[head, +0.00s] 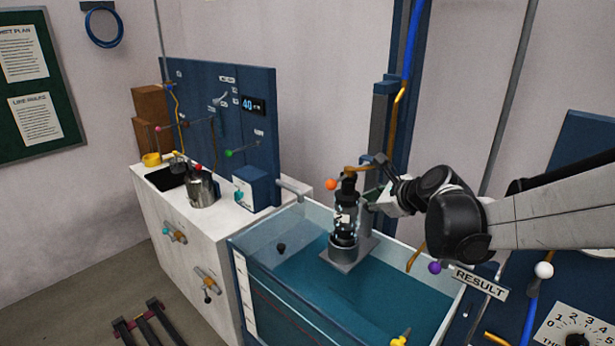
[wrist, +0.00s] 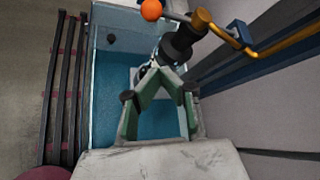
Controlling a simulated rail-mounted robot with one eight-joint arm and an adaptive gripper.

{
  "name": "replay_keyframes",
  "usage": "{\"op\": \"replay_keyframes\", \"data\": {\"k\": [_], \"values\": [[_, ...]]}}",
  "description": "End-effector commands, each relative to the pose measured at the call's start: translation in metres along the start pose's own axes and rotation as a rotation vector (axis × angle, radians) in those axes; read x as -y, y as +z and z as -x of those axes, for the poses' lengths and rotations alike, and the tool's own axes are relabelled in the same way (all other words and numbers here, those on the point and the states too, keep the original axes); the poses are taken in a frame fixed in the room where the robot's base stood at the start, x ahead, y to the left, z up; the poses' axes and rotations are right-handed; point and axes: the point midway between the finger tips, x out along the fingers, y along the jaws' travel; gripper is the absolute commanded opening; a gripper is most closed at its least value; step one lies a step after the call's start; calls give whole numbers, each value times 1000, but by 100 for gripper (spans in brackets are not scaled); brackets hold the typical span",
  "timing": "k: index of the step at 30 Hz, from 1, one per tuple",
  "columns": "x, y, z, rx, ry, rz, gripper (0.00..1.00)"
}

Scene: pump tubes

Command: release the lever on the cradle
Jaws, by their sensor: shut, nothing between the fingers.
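The cradle (head: 350,254) is a grey holder in the water tank, with a black cylindrical pump (head: 347,214) upright in it. An orange ball knob (head: 331,184) sits beside the pump's top. In the wrist view the knob (wrist: 151,9) is at the top edge, on a short grey rod; I take this as the lever. My gripper (head: 369,206) is just right of the pump, below the knob's height. In the wrist view my gripper's green fingers (wrist: 155,69) meet at the tips, empty, and partly hide the cradle. Whether they touch the pump is unclear.
The glass tank (head: 240,268) holds blue-green water. An orange-yellow pipe (wrist: 270,40) runs close to the pump's top, beside the blue column (head: 402,120). A white bench (head: 190,245) with a metal pot (head: 202,190) stands left. A purple knob (head: 435,267) is at the tank's right rim.

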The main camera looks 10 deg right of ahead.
Motion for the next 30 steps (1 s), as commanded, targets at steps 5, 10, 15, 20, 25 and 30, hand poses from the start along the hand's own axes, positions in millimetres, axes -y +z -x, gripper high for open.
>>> {"op": "replay_keyframes", "data": {"k": [5, 10, 15, 20, 25, 30], "values": [[0, 0, 0, 2, -1, -8, 0], [0, 0, -1, 1, -1, -6, 0], [-1, -1, -12, 2, 0, -5, 0], [-2, -2, -37, 2, 2, -4, 0], [-2, -2, -69, 2, 1, -4, 0], [-2, -2, -101, 2, 1, -3, 0]]}}
